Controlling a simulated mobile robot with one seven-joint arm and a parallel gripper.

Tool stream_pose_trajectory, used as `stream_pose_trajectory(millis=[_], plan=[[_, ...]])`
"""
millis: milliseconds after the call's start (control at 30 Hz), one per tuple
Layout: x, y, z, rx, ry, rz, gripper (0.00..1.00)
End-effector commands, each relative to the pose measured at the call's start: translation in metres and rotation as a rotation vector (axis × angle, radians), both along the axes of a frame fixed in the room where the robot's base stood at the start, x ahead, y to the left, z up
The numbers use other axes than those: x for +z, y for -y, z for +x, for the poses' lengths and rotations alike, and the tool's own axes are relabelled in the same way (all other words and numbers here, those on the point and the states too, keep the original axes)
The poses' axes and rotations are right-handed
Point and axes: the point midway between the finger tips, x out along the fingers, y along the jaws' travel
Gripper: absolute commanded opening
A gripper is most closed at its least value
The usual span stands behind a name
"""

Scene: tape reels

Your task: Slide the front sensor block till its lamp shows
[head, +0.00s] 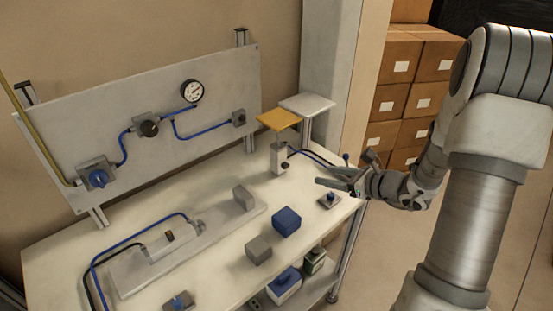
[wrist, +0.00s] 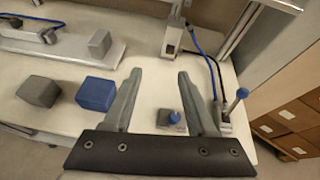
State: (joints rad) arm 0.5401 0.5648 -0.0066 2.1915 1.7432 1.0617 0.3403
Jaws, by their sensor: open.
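A pale rail plate (head: 128,281) lies on the table and carries a cylinder (head: 176,241) with small dark pieces on it. I cannot tell which of these is the front sensor block, and no lit lamp is clear. My gripper (head: 325,177) is at the table's right side, open and empty, well right of the rail. In the wrist view its jaws (wrist: 160,75) are spread over bare table, with a blue-knobbed switch (wrist: 172,118) between them.
A blue cube (head: 286,221) and a grey cube (head: 259,250) stand in front of the rail. An upright grey device (head: 278,159) and a yellow-topped stand (head: 278,119) are behind my gripper. A back panel (head: 222,80) carries a gauge (head: 192,91). Hoses loop over the rail's left part.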

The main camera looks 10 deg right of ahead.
Motion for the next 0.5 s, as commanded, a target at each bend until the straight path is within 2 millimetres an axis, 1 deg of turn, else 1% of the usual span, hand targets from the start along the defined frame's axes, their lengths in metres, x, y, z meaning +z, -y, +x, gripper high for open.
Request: stream_pose_trajectory(millis=[33, 100, 200, 367, 500], plan=[[-0.006, 0.009, 0.003, -0.041, -0.014, 0.027, 0.57], [-0.012, 0.017, 0.006, -0.082, -0.023, 0.052, 0.57], [-0.016, 0.021, 0.009, -0.107, -0.029, 0.068, 0.57], [-0.023, 0.013, 0.021, -0.107, -0.029, 0.069, 0.57], [-0.033, -0.002, 0.042, -0.105, -0.029, 0.068, 0.57]])
